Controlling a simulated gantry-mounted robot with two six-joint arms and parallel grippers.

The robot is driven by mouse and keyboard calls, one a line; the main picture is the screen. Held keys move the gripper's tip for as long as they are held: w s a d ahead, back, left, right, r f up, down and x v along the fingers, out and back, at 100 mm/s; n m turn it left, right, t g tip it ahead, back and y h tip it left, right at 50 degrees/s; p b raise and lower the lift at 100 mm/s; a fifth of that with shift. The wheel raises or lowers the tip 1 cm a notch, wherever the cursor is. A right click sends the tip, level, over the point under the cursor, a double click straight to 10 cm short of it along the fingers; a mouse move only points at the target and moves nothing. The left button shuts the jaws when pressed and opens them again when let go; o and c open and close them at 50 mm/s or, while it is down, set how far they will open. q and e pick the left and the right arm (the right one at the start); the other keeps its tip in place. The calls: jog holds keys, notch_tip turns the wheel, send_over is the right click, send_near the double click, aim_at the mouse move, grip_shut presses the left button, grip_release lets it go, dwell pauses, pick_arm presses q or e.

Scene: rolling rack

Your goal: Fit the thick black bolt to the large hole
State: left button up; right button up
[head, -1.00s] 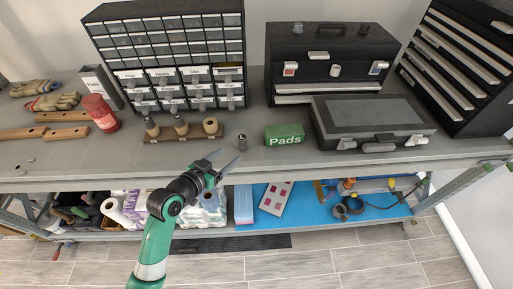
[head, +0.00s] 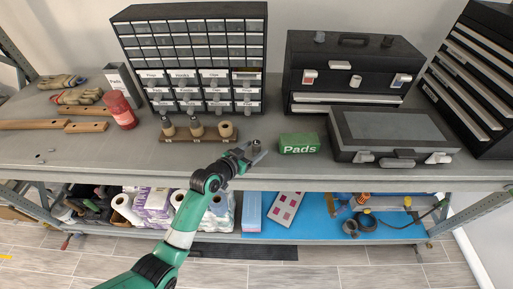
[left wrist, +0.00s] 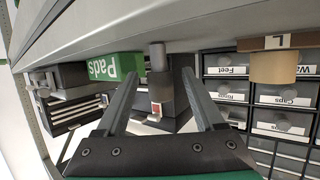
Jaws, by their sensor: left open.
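The thick black bolt (head: 256,146) looks dark grey and stands upright on the bench, left of the green pads box. In the left wrist view, which is upside down, the bolt (left wrist: 158,62) shows between the two finger tips. My left gripper (head: 253,155) is open around or just in front of the bolt; I see no grip on it. A wooden strip (head: 178,141) to the left carries three round wooden holders. Two have metal pieces in them; the right holder (head: 227,130) has an empty top. It shows beside an "L" label in the left wrist view (left wrist: 274,67). My right gripper is out of view.
The green pads box (head: 299,144) stands close right of the bolt. A grey case (head: 390,128) and a black toolbox (head: 345,62) are further right. A drawer cabinet (head: 192,55) stands behind the strip. Bench space between strip and bolt is clear.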

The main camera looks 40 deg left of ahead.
pick_arm(q)
jog(key=shift+x, duration=0.85)
grip_shut()
